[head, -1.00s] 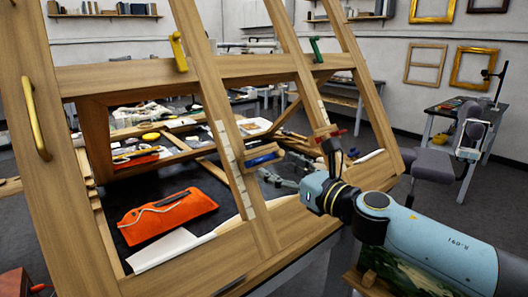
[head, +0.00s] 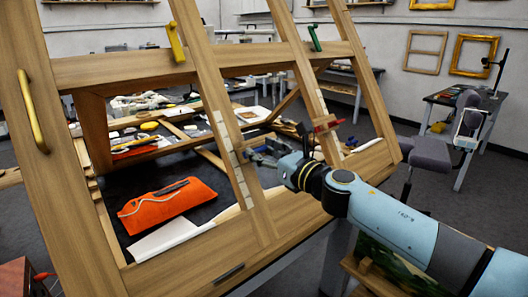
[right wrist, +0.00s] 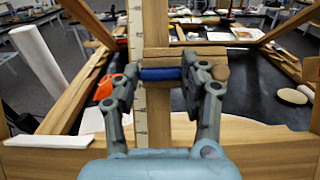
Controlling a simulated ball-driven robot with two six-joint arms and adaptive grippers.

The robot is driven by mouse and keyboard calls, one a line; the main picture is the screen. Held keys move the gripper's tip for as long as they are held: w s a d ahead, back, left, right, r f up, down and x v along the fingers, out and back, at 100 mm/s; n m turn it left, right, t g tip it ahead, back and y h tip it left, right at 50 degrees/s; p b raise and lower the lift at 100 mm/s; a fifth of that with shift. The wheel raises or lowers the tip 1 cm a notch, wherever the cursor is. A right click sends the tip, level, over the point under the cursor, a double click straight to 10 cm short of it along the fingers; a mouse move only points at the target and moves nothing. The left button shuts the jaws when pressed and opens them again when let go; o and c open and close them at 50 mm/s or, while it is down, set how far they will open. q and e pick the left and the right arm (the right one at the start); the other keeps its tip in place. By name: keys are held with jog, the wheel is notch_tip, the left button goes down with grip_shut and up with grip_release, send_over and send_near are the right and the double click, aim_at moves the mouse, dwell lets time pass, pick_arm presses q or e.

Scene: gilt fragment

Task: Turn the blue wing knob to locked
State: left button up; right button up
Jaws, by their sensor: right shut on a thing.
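The blue wing knob (right wrist: 162,74) sits on a sloping wooden bar of the big easel-like frame. In the right wrist view it lies level, crosswise to the bar, just below a wooden crosspiece. My right gripper (right wrist: 163,82) has one finger at each end of the knob and is shut on it. In the head view my right gripper (head: 261,158) reaches in from the right to the lower part of the middle bar, and the knob is mostly hidden there. No lock marking can be read. My left gripper is not in view.
Yellow (head: 176,42), green (head: 314,38) and red (head: 326,126) wing knobs sit elsewhere on the frame. A brass handle (head: 33,110) is on the left post. An orange pouch (head: 168,205) and a white sheet (head: 165,239) lie behind the frame's lower rail (head: 215,262).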

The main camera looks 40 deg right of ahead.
jog(key=shift+c, duration=1.4)
